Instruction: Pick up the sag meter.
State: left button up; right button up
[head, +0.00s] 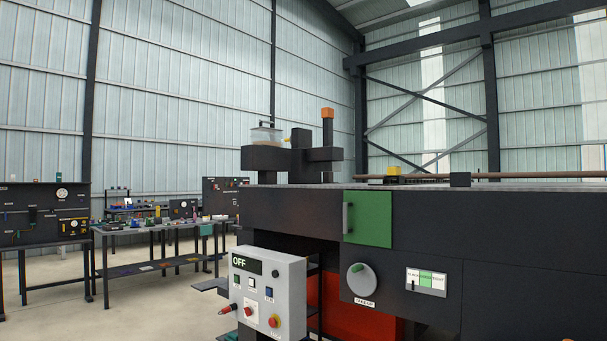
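I cannot pick out the sag meter with certainty. A small yellow object (393,174) sits on top of the dark machine (520,225), beside a long brown rod; it is too small to tell what it is. A white and green scale plate (427,282) is on the machine's front, its lettering too small to read surely. Neither of my grippers shows in the head view.
A grey control box (267,290) reading OFF, with buttons, juts out at the machine's front left. A knob (361,280) and green panel (368,219) are on the front. Cluttered workbenches (150,229) stand at the left, with open floor (150,310) before them.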

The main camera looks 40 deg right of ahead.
aim_at(393, 172)
jog(key=u, duration=0.1)
jog(key=i, duration=1)
jog(key=z, duration=1.15)
jog(key=i, duration=1.25)
jog(key=z, duration=1.4)
jog(key=i, duration=0.2)
jog(key=z, duration=0.35)
